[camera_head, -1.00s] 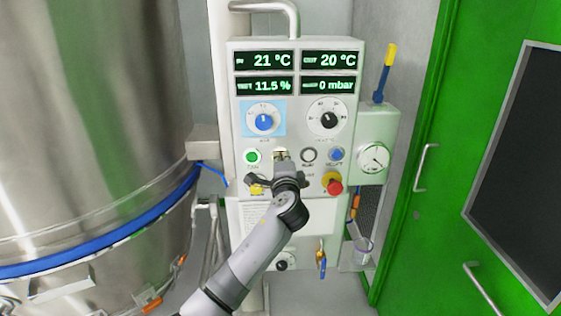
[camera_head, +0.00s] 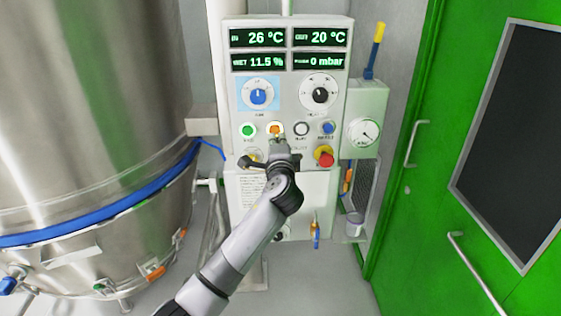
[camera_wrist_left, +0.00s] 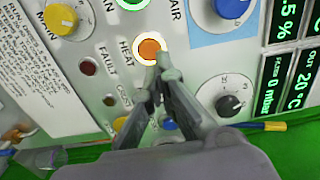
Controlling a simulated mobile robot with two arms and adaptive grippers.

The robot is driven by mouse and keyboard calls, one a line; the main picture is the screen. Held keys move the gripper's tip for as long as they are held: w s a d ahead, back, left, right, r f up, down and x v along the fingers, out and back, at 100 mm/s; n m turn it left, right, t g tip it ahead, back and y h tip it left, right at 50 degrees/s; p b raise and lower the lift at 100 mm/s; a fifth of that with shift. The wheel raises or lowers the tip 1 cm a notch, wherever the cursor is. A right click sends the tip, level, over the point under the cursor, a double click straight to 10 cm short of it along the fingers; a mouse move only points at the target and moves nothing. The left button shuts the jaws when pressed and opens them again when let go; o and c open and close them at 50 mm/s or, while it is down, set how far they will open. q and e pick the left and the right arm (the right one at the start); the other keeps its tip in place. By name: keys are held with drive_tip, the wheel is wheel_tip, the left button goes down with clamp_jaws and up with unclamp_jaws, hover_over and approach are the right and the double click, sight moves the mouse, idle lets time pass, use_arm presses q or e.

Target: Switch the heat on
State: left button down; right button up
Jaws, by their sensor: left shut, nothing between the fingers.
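The control panel (camera_head: 330,88) is a pale box with green displays reading 26 °C, 20 °C, 11.5 % and 0 mbar. The heat button (camera_head: 275,129) is orange and lit, in a bright ring. It also shows in the left wrist view (camera_wrist_left: 149,48), beside the label HEAT. My left gripper (camera_head: 279,142) is shut and empty, just below the button in the head view. In the wrist view its fingertips (camera_wrist_left: 159,66) are at the button's lower edge; I cannot tell whether they touch it. My right gripper is not in view.
A lit green button (camera_head: 247,130), a blue knob (camera_head: 258,96), a black knob (camera_head: 319,95) and a red stop button (camera_head: 324,159) are close by. A steel vessel (camera_head: 90,120) stands at left, a green door (camera_head: 440,150) at right.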

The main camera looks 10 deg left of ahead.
use_arm(q)
drive_tip(key=b+v, duration=0.2)
drive_tip(key=v, duration=0.5)
drive_tip(key=shift+s+f, duration=0.25)
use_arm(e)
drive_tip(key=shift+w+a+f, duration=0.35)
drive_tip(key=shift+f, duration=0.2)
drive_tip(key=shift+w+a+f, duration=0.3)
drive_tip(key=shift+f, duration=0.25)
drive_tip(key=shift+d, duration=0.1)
